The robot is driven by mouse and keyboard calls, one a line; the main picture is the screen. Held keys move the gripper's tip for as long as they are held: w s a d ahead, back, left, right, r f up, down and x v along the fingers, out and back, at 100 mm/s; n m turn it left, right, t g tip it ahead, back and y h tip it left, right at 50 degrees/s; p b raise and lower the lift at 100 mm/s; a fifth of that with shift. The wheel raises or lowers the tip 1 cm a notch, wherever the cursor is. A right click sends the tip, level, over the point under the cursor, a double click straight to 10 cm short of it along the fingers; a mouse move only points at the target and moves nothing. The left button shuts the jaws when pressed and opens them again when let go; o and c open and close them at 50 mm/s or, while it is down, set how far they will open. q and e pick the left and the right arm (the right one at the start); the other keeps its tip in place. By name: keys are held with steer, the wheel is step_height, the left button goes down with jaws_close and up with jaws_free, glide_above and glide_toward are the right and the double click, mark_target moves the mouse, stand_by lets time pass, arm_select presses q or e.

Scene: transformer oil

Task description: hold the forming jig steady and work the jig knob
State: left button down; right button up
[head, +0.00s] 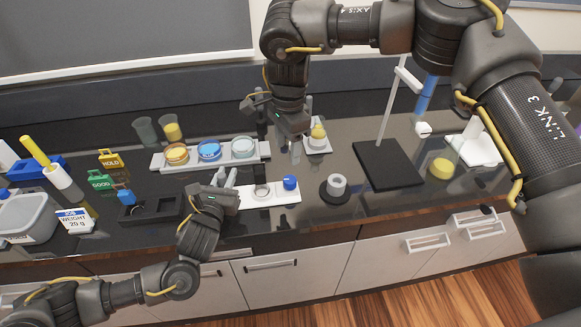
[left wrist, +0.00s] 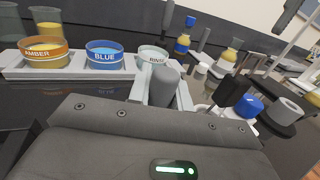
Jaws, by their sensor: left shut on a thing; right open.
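The forming jig is a white plate (head: 257,195) lying near the front of the dark bench, with a clear ring (head: 262,191) in its middle. The blue jig knob (head: 290,183) stands at its right end; it also shows in the left wrist view (left wrist: 248,107). My left gripper (head: 226,177) is at the jig's left end, shut on the jig; its exact contact is partly hidden. My right gripper (head: 292,150) is open and empty, above and behind the knob, apart from it.
A white tray with amber (head: 176,154), blue (head: 209,150) and rinse (head: 243,147) dishes stands behind the jig. A grey ring on a dark round base (head: 336,187) is to the right, near a black stand base (head: 388,165).

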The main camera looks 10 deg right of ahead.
mark_target(290, 179)
arm_select(q)
steer(key=shift+f, duration=0.1)
arm_select(e)
steer(key=f+m, duration=0.4)
steer(key=m, duration=0.4)
steer(key=f+m, duration=0.4)
steer(key=m, duration=0.3)
steer(key=f+m, duration=0.3)
steer(key=m, duration=0.5)
steer(key=shift+w+d+f+m, duration=0.2)
steer(key=shift+d+f+m, duration=0.1)
steer(key=shift+d+f, duration=0.1)
